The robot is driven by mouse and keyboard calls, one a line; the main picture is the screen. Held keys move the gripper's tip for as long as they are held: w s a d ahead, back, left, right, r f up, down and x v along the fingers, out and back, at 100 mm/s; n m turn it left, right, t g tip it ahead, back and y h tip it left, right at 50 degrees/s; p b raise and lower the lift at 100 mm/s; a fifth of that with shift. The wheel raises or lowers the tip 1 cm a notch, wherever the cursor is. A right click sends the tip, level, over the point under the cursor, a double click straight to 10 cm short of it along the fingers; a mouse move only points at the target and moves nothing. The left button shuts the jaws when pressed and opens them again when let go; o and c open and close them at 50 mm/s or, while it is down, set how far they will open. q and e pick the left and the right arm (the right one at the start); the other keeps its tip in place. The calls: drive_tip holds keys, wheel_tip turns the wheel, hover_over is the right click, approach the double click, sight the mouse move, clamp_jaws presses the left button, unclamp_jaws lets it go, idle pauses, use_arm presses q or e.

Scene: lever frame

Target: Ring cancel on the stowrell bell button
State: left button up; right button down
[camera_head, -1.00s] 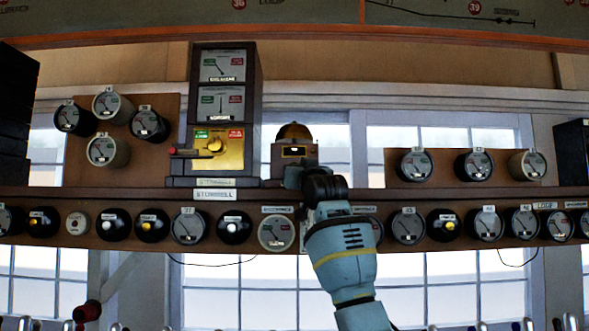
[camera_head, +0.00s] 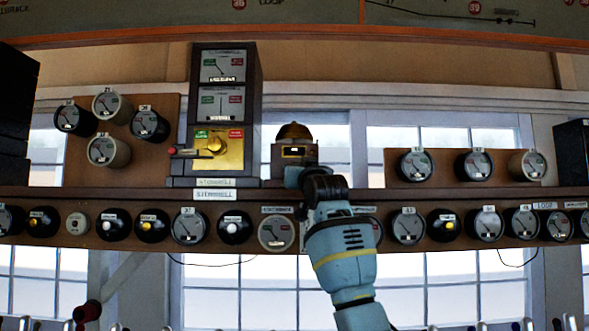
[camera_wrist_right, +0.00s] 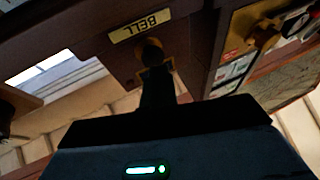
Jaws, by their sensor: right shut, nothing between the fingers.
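The stowrell bell is a small dark wooden box (camera_head: 281,153) with a brass dome (camera_head: 294,131) on top, on the shelf right of the Stowrell instrument (camera_head: 251,110). In the right wrist view its BELL plate (camera_wrist_right: 140,27) reads upside down, with a round dark button (camera_wrist_right: 150,49) beside it. My right gripper (camera_wrist_right: 156,75) is shut and empty, its fingertips at the button in this view. I cannot tell whether they touch it. In the head view my right arm (camera_head: 343,255) reaches up to the box front, and its wrist hides the fingertips. My left gripper is not in view.
The Stowrell instrument has a brass panel with a knob (camera_head: 214,144) and a red-ended lever at its left. Round dials and plungers line the shelf front (camera_head: 188,226) below. More dials (camera_head: 415,165) stand at the right. Lever tops (camera_head: 480,326) show along the bottom edge.

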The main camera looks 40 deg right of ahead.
drive_tip(key=shift+w+d, duration=0.1)
idle(1.2)
idle(1.3)
drive_tip(key=s+a, duration=0.3)
drive_tip(key=s, duration=0.1)
drive_tip(key=shift+a, duration=0.2)
idle(0.4)
